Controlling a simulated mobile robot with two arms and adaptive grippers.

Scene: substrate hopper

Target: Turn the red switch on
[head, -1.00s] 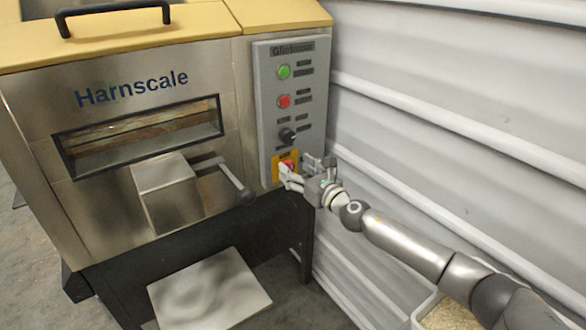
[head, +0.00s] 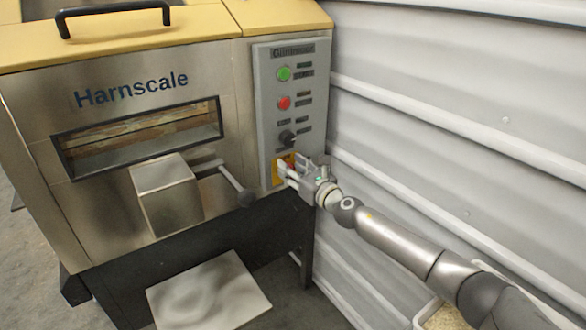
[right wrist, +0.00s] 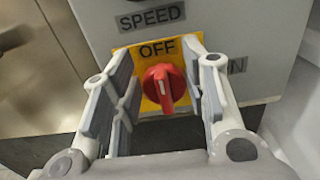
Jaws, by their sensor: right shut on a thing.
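The red switch (right wrist: 163,88) is a round knob with a raised grip on a yellow plate (right wrist: 126,63) in the right wrist view. Its white mark is near the upright, below the word OFF; an ON label (right wrist: 237,66) is partly hidden at right. My right gripper (right wrist: 163,90) has one finger on each side of the knob and is shut on it. In the head view my right gripper (head: 286,172) is at the yellow plate (head: 277,174), low on the grey control panel (head: 262,110), and hides most of the switch. My left gripper is not in view.
Above the switch are a black knob (head: 287,137), a red button (head: 284,103) and a green button (head: 284,73). A ribbed white wall (head: 450,110) stands close on the right.

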